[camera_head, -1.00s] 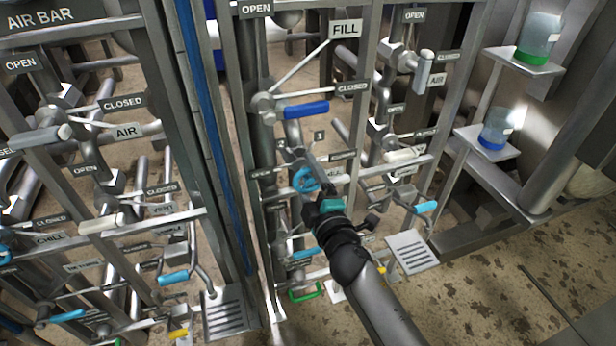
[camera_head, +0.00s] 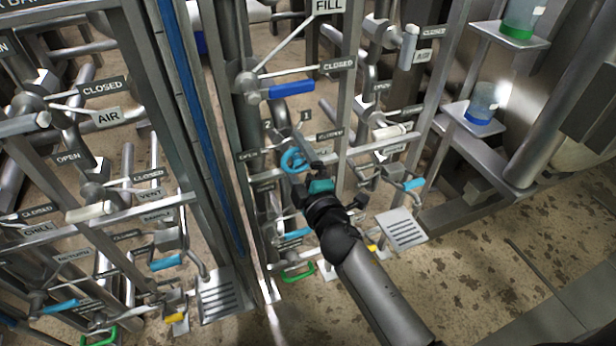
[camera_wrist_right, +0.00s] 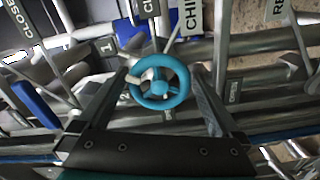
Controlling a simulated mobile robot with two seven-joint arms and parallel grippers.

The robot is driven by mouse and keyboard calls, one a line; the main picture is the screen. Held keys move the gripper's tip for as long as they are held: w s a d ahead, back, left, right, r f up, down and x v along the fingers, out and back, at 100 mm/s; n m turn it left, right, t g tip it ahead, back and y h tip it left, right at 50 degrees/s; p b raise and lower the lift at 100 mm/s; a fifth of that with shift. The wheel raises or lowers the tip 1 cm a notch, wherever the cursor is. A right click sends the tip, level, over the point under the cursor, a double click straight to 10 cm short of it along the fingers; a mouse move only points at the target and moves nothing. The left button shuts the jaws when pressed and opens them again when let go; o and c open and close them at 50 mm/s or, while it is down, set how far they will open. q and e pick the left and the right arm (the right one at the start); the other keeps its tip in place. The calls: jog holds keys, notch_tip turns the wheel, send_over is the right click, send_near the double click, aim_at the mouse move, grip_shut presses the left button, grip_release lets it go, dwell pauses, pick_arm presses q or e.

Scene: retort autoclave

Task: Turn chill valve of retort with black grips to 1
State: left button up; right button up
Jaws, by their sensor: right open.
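A teal round handwheel (camera_head: 294,159) sits on the middle rack, below a small tag marked 1 (camera_head: 305,115). The wheel (camera_wrist_right: 160,82) also shows in the right wrist view, with a CHILL label (camera_wrist_right: 190,15) above it and the 1 tag (camera_wrist_right: 106,46) to its left. My right gripper (camera_head: 304,172) is at the wheel from the lower right. In the wrist view its open fingers (camera_wrist_right: 157,76) stand on either side of the wheel, with gaps visible. I cannot tell how deep the wheel sits between them. My left gripper is out of view. I see no black grips on this wheel.
Pipes and rails crowd around. A left rack has its own CHILL label (camera_head: 38,229). A slotted step (camera_head: 402,230) is at lower right; open floor lies beyond.

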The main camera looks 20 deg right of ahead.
jog(key=shift+s, duration=0.5)
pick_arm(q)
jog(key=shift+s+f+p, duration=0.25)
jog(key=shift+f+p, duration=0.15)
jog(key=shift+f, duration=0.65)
pick_arm(e)
jog(key=s, duration=1.4)
jog(key=shift+d, duration=0.25)
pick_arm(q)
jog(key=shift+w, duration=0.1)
pick_arm(e)
jog(key=shift+d, duration=0.1)
